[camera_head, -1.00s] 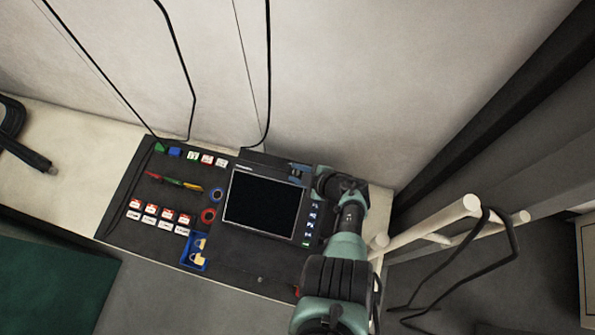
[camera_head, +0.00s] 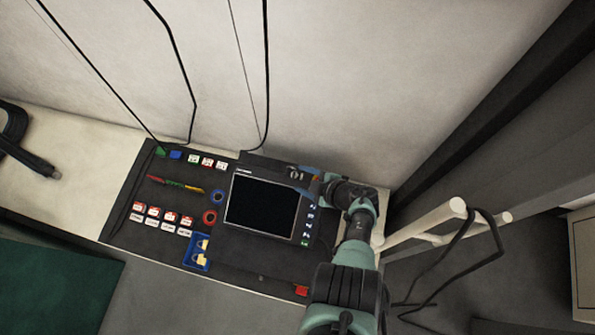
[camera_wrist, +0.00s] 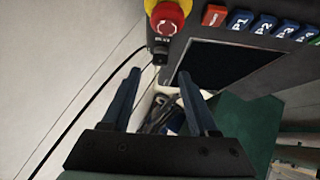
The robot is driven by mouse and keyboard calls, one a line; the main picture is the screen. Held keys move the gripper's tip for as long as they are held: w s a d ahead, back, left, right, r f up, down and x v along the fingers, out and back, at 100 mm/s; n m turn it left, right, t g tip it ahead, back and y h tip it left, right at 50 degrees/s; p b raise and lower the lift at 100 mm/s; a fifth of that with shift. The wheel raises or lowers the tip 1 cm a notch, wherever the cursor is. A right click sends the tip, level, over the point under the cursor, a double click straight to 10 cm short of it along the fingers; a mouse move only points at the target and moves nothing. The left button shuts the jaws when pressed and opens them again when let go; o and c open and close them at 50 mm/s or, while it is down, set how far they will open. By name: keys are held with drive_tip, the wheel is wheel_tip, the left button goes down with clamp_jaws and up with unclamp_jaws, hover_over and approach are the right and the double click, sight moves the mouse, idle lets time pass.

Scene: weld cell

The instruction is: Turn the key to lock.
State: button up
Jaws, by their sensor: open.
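A small dark key switch (camera_wrist: 160,54) shows in the wrist view, under a red button with a yellow surround, at the panel's edge. A small label sits just above it. Its turned position is too small to tell. My gripper (camera_wrist: 158,76) is open, its two blue-grey fingers apart with nothing gripped between them. The fingertips appear just below the switch in the picture; I cannot tell whether they touch it. In the head view my gripper (camera_head: 310,175) is at the upper right corner of the screen unit, and my wrist partly hides that area.
A dark screen (camera_head: 262,204) lies on the black bench mat. Red (camera_wrist: 214,15) and blue (camera_wrist: 240,20) buttons line the panel's edge. A blue bin (camera_head: 197,252) with yellow items lies left of the screen. A pale wall is behind; a white rail (camera_head: 425,228) stands at right.

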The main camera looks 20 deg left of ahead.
drive_tip(key=p+v, duration=0.5)
drive_tip(key=v, duration=0.3)
drive_tip(key=shift+s+d+r+p, duration=0.2)
drive_tip(key=shift+p, duration=0.1)
